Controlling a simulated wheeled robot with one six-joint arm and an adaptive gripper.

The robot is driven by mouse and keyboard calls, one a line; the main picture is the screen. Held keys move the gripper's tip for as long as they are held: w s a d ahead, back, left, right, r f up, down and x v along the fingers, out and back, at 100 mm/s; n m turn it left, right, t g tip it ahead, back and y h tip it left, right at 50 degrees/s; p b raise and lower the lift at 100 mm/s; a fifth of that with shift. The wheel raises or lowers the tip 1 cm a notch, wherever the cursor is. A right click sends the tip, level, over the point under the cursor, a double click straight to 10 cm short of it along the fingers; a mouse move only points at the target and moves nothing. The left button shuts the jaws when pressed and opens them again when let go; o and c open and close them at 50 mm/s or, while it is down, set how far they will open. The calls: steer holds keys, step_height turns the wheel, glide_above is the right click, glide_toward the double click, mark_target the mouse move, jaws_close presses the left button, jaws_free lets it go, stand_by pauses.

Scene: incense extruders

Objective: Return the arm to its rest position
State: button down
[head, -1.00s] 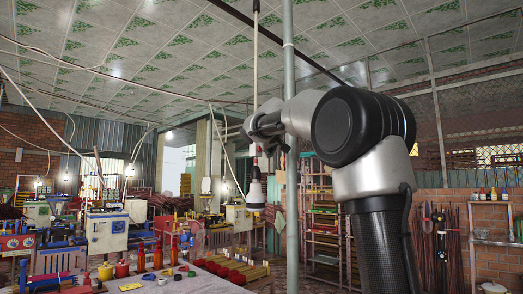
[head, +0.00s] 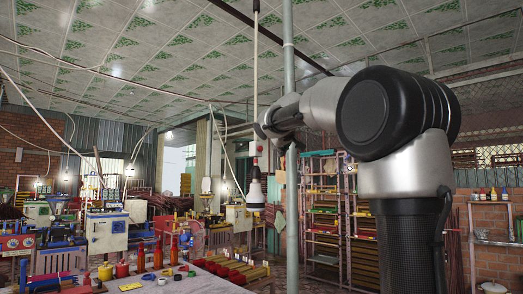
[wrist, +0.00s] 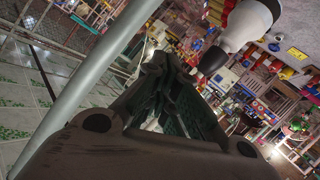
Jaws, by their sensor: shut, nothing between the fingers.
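My gripper (wrist: 165,78) is in the wrist view with its dark fingers together and nothing between them. In the head view only a small dark part of my gripper (head: 291,158) shows, beyond my wrist joint and close to the grey pole. My arm is raised and bent, with its large black-capped joint at the upper right of the head view. The gripper is up in the air, well above the work table (head: 205,286).
A grey vertical pole (head: 292,225) stands near my wrist and crosses the wrist view (wrist: 95,85). A white and black hanging device (head: 256,192) is close by, also in the wrist view (wrist: 243,24). Shelves (head: 322,215) stand behind. Bottles and red items are on the table.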

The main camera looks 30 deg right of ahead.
stand_by(0.3)
steer(key=s+a+f+g+y, duration=0.1)
steer(key=s+f+g, duration=0.3)
steer(key=f, duration=0.7)
steer(key=s+a+f+g+y, duration=0.1)
steer(key=s+f+g, duration=0.1)
steer(key=s+f, duration=0.7)
steer(key=s+a+f+g+y, duration=0.1)
steer(key=s+a+f, duration=0.3)
steer(key=s+f, duration=0.6)
steer(key=s+a+f+g+y, duration=0.2)
steer(key=s+a+f, duration=0.2)
steer(key=s+f, duration=0.7)
steer(key=s, duration=0.3)
steer(key=shift+s+a+m+y, duration=0.2)
steer(key=shift+a+m+y, duration=0.1)
steer(key=shift+m+y, duration=0.1)
